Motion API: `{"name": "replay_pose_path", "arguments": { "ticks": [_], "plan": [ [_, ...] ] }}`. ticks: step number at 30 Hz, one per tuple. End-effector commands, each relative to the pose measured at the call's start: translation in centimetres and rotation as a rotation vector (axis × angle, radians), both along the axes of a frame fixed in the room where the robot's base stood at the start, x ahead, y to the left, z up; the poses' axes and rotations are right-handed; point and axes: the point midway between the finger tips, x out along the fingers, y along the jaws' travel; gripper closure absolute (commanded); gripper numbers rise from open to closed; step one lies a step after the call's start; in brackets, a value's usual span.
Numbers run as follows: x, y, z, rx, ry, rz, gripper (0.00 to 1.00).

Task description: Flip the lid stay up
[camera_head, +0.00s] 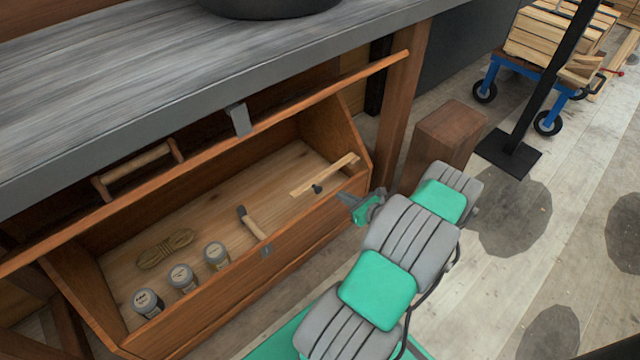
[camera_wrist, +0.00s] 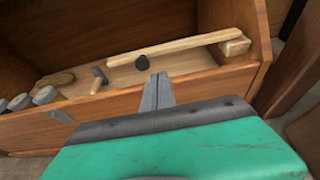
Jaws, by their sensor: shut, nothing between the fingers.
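The lid stay appears to be the pale wooden bar (camera_head: 325,174) at the right end of the open wooden chest (camera_head: 190,310). It lies low, near the front wall. In the wrist view the bar (camera_wrist: 190,46) runs across to a small wooden block (camera_wrist: 235,44) at the right, with a dark round knob (camera_wrist: 142,62) just below it. The raised lid (camera_head: 250,125) tilts over the chest. My gripper (camera_head: 345,198) is just outside the chest's front right corner. In the wrist view its fingers (camera_wrist: 158,78) are together and empty, seen in front of the bar, apparently not touching it.
Inside the chest lie a hammer (camera_head: 250,223), a rope coil (camera_head: 165,248) and several jars (camera_head: 182,277). The grey bench top (camera_head: 170,75) overhangs the lid. A wooden block (camera_head: 445,135) stands on the floor right of the chest.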

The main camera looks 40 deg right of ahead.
Motion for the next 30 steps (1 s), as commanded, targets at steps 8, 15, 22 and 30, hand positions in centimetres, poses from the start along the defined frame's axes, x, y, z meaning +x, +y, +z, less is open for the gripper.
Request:
{"name": "replay_pose_path", "arguments": {
  "ticks": [8, 15, 22, 30],
  "plan": [
    [0.8, 0.2, -0.5, -0.002, 0.001, 0.005, 1.0],
    [5.2, 0.5, -2.1, -0.004, 0.0, 0.011, 1.0],
    [8.8, 0.5, -3.2, -0.003, 0.0, 0.01, 1.0],
    [9.6, 0.5, -3.3, -0.001, 0.001, 0.006, 1.0]
  ]
}}
